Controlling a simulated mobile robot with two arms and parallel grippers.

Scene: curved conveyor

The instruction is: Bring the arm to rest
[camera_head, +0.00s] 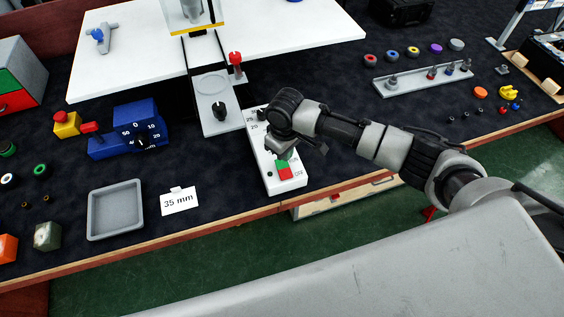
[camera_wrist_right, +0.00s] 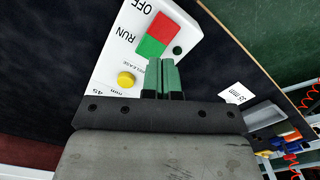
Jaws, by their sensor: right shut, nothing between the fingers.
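My right arm reaches in from the right in the head view. Its gripper (camera_head: 284,152) is over a white control box (camera_head: 287,187) near the front of the bench. In the right wrist view the two green fingers (camera_wrist_right: 161,62) are shut together and empty, close to the box's red and green rocker switch (camera_wrist_right: 153,36). This switch also shows in the head view (camera_head: 284,170). The wrist view shows the words OFF and RUN and a yellow button (camera_wrist_right: 126,80) on the box. Whether the fingertips touch the box cannot be told. My left gripper is not in view.
A grey tray (camera_head: 90,213) and a "35 mm" card (camera_head: 180,201) lie left of the box. A blue dial device (camera_head: 127,136) stands behind them. A grey rack (camera_head: 424,78) holds small parts at the right. Dark bench surface is free between box and rack.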

